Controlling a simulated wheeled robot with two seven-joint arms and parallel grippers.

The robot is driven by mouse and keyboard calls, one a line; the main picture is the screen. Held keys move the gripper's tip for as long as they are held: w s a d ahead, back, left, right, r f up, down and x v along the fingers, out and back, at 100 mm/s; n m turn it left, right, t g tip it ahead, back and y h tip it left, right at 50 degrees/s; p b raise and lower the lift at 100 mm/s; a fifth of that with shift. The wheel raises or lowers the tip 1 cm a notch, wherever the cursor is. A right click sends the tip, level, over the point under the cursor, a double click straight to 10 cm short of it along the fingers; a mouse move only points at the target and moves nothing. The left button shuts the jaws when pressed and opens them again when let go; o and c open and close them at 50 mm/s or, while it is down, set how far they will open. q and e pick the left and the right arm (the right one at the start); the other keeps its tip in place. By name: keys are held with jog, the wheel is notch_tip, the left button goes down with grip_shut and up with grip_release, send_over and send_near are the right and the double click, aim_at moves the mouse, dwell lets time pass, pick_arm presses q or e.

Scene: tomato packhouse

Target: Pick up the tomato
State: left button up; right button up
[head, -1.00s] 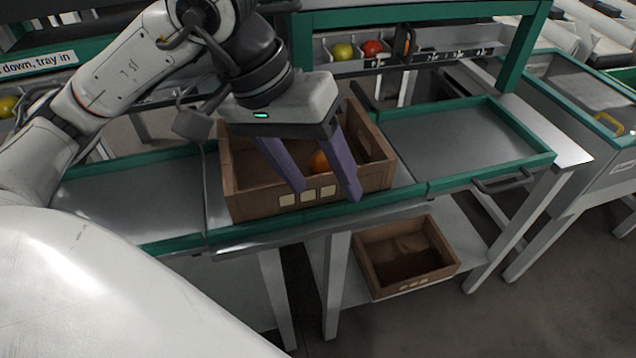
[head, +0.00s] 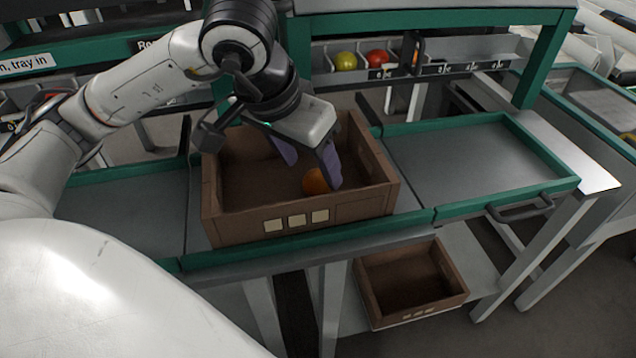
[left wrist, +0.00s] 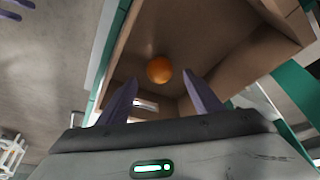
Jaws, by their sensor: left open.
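An orange tomato (head: 316,181) lies inside a brown crate (head: 230,228) on the bench, right of the crate's middle. My left gripper (head: 306,172) is open, with its purple fingers reaching down into the crate. One finger shows close to the tomato in the head view and partly overlaps it. In the left wrist view the tomato (left wrist: 160,69) lies on the crate floor beyond the two spread fingertips (left wrist: 162,78), roughly centred between them, and nothing is held.
The crate walls stand around the fingers. Empty green-edged tray sections (head: 470,160) lie to the right and left. A second brown crate (head: 420,312) sits on the lower shelf. A yellow-green tomato (head: 346,61) and a red one (head: 377,57) sit in the back rack.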

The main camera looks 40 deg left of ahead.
aim_at(315, 175)
pick_arm(q)
jog(key=x, duration=0.4)
jog(key=shift+s+f+b, duration=0.1)
jog(key=shift+b, duration=0.25)
jog(key=c, duration=0.8)
jog(key=shift+c, duration=0.2)
